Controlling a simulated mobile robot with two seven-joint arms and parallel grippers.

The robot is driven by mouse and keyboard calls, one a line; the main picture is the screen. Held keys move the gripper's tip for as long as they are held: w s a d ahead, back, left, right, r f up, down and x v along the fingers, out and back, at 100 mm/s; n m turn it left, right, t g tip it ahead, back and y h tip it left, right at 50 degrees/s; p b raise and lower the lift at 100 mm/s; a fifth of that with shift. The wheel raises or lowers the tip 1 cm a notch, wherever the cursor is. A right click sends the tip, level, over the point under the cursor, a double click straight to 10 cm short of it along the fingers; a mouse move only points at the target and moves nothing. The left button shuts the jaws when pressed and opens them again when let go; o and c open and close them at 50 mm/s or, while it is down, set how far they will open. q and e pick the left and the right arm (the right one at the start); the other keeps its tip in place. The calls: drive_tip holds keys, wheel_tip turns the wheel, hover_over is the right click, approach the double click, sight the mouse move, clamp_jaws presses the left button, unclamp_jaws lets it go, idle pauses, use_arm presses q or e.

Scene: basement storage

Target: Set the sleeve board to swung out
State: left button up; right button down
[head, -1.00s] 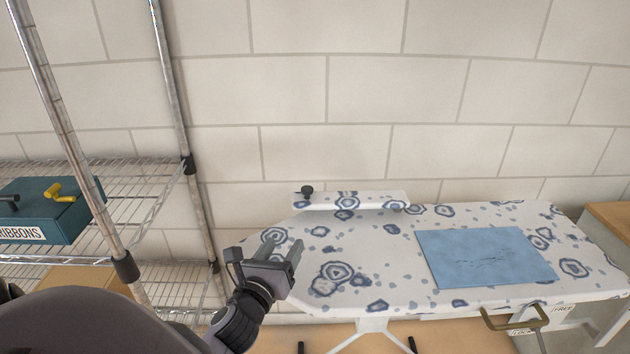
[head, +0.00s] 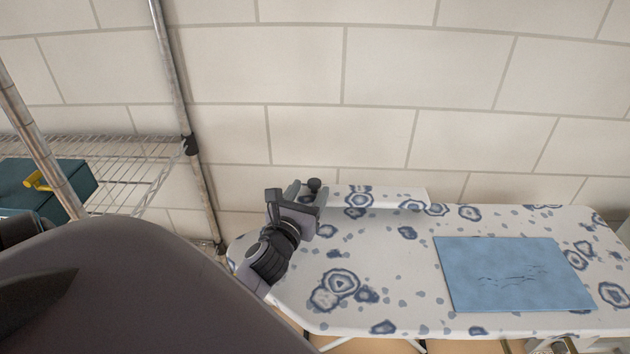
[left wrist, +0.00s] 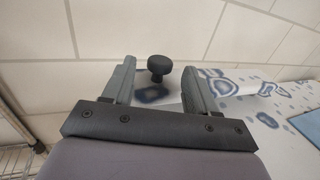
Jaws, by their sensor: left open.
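The sleeve board (head: 385,195) is a narrow board in the same blue-ringed white fabric as the ironing board (head: 400,270). It lies along the back edge of the ironing board, by the wall. A dark round knob (head: 314,185) stands at its left end. My left gripper (head: 306,190) is open at this knob. In the left wrist view, the knob (left wrist: 159,66) shows between and just beyond the two fingertips (left wrist: 165,75), with a gap on each side. The fingers do not visibly touch it. My right gripper is not in view.
A blue cloth (head: 510,274) lies flat on the right part of the ironing board. A wire shelf rack (head: 120,160) with a teal box (head: 60,185) stands at the left. The block wall (head: 350,90) is close behind the sleeve board.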

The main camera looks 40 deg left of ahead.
sight(312, 188)
use_arm(q)
drive_tip(key=shift+x, duration=1.95)
clamp_jaws()
